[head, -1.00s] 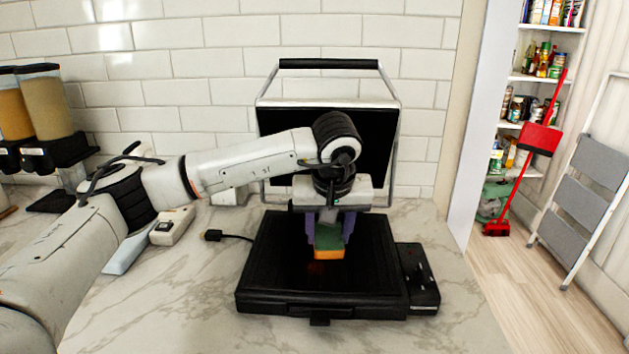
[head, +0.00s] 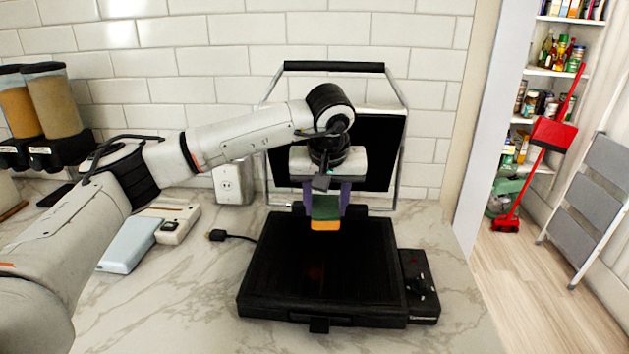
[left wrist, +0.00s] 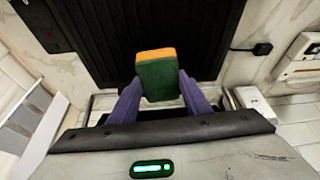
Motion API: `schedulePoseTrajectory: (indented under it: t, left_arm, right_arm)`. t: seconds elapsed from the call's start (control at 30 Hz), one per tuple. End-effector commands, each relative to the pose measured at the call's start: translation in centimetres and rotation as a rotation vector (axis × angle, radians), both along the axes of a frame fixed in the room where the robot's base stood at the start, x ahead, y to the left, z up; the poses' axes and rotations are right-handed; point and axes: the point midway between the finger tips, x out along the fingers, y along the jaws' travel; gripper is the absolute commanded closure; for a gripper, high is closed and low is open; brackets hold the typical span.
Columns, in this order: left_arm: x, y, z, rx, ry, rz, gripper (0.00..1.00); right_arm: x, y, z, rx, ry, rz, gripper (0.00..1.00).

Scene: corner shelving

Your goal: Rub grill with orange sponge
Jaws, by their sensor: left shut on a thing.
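The black grill (head: 310,285) lies open on the marble counter, its lid (head: 378,150) raised at the back with a silver frame and black handle. My left gripper (head: 325,205) is shut on the orange sponge (head: 325,225), which has a green side. It holds the sponge over the back part of the grill plate; I cannot tell whether they touch. In the left wrist view the sponge (left wrist: 157,78) sits between the two purple fingers, green side towards the camera and orange edge towards the plate (left wrist: 215,35). My right gripper is not in view.
A control box with knobs (head: 419,285) is at the grill's right side. Food dispensers (head: 50,105) stand far left.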

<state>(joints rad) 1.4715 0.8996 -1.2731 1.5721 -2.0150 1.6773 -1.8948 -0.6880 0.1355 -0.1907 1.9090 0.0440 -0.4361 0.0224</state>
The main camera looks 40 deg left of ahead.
Motion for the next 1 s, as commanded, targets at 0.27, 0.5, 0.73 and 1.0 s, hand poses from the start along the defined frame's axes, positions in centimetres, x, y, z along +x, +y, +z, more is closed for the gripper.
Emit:
schedulePoseTrajectory:
  t: [0.27,0.5,0.73,1.0]
  left_arm:
    - [-0.1,0.2,2.6,-0.001,-0.004,0.005,0.74]
    - [-0.2,0.3,3.7,-0.001,-0.001,0.007,0.74]
    - [-0.2,0.3,3.7,-0.001,-0.001,0.006,0.74]
    - [-0.3,0.2,3.6,-0.001,-0.001,0.003,0.74]
  right_arm:
    - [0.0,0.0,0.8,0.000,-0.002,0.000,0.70]
    - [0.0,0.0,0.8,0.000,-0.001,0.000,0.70]
    - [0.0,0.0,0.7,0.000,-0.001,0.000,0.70]
    - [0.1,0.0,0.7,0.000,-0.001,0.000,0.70]
